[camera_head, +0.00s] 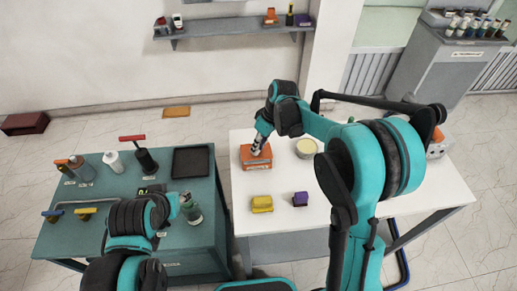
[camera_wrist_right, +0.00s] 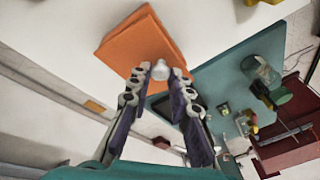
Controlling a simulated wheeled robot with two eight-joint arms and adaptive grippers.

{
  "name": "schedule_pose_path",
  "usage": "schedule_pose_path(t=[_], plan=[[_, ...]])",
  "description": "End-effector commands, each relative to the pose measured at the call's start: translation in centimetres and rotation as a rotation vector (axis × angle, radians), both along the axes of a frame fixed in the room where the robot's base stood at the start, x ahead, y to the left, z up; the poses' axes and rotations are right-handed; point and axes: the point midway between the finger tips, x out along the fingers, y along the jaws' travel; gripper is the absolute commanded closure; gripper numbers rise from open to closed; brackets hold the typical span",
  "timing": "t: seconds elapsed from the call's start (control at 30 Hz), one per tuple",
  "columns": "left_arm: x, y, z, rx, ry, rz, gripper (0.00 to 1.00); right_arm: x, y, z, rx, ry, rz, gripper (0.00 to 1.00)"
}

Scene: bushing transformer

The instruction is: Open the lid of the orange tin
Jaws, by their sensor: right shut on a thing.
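The orange tin (camera_head: 256,160) stands at the left edge of the white table. My right gripper (camera_head: 256,149) points down onto its top. In the right wrist view the gripper (camera_wrist_right: 160,72) is shut on a small pale knob (camera_wrist_right: 160,68) at the edge of the orange top (camera_wrist_right: 135,42). I cannot tell whether the lid sits flush or is raised; the tin's inside is not seen.
On the white table (camera_head: 280,222), a yellow block (camera_head: 262,204) and a purple block (camera_head: 300,199) lie in front of the tin, and a round cream tin (camera_head: 306,148) stands to its right. The green table (camera_head: 110,215) holds a black tray (camera_head: 190,161) and several tools.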

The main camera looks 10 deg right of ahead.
Motion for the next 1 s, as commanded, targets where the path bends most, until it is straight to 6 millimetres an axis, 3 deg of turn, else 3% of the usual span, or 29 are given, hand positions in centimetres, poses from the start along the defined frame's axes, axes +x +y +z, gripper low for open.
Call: schedule_pose_path(t=[0.5, 1.0], plan=[[0.0, 0.0, 0.8, 0.0, 0.0, 0.0, 0.6, 2.5, 0.0, 1.7, 0.001, 0.313, 0.0, 1.0], [0.0, 0.0, 0.9, 0.0, 0.0, 0.0, 0.6, 2.9, 0.0, 1.9, -0.001, 0.366, -0.001, 1.0]])
